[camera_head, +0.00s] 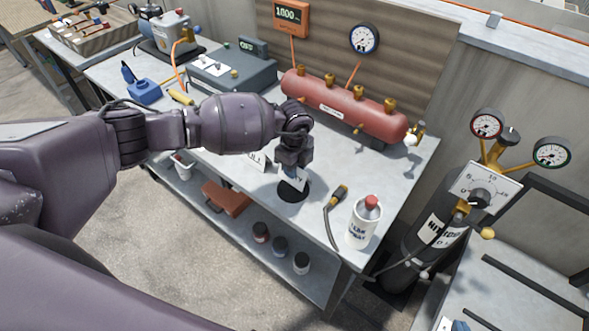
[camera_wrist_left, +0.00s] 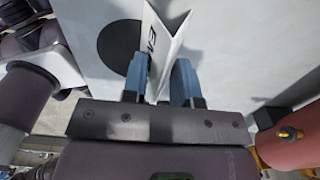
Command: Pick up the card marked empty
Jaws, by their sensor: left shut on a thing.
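A small folded white card (camera_wrist_left: 152,50) with dark lettering, partly readable as "EM", stands between the blue fingers of my left gripper (camera_wrist_left: 160,65) in the left wrist view. In the head view my left gripper (camera_head: 293,172) points down at the bench, shut on this card (camera_head: 300,184), which shows just below the fingers. The card is over or beside a black disc (camera_head: 291,194); whether it touches the bench I cannot tell. A second white card (camera_head: 258,161) with lettering stands just left of the gripper. My right gripper is not in view.
The grey workbench (camera_head: 325,262) holds a red manifold tank (camera_head: 340,106) behind the gripper. A nitrogen cylinder (camera_head: 435,238) is beyond the bench end.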

